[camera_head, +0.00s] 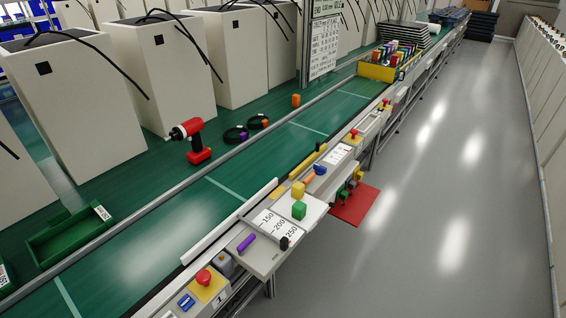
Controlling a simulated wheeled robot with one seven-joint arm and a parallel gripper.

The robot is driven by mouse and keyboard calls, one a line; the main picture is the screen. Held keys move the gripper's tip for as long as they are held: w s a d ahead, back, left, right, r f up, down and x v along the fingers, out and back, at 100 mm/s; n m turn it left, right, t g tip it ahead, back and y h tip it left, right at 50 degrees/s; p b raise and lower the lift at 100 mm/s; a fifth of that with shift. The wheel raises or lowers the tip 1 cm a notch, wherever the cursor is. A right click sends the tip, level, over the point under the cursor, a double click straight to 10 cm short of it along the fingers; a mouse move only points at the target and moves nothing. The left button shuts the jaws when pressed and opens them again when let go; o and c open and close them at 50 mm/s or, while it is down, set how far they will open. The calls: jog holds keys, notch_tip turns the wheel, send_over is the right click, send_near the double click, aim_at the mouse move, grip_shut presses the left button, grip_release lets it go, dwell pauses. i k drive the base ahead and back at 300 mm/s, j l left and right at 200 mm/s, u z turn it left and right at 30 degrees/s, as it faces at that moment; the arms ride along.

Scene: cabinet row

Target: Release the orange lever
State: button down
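A small orange piece (309,179), which may be the orange lever, is on the workstation at the conveyor's near side, in the middle of the head view. It lies between a yellow block (298,189) and a blue piece (320,169). It is too small to tell its exact shape or position. My gripper is not in view, and nothing is seen touching the orange piece.
A green block (299,210), purple cylinder (246,243) and black knob (284,243) are nearby. A red button (203,278) is at the front. A red drill (194,140) and green tray (72,240) stand across the conveyor. The right aisle (440,200) is clear.

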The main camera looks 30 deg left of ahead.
aim_at(311, 176)
jog(key=i+j+u, duration=0.15)
jog(key=i+u, duration=0.25)
jog(key=i+j+u, duration=0.1)
jog(key=u, duration=0.3)
jog(key=i+l+u, duration=0.1)
jog(key=i+u, duration=0.35)
jog(key=i+l+u, duration=0.15)
jog(key=u, duration=0.25)
jog(key=i, duration=0.1)
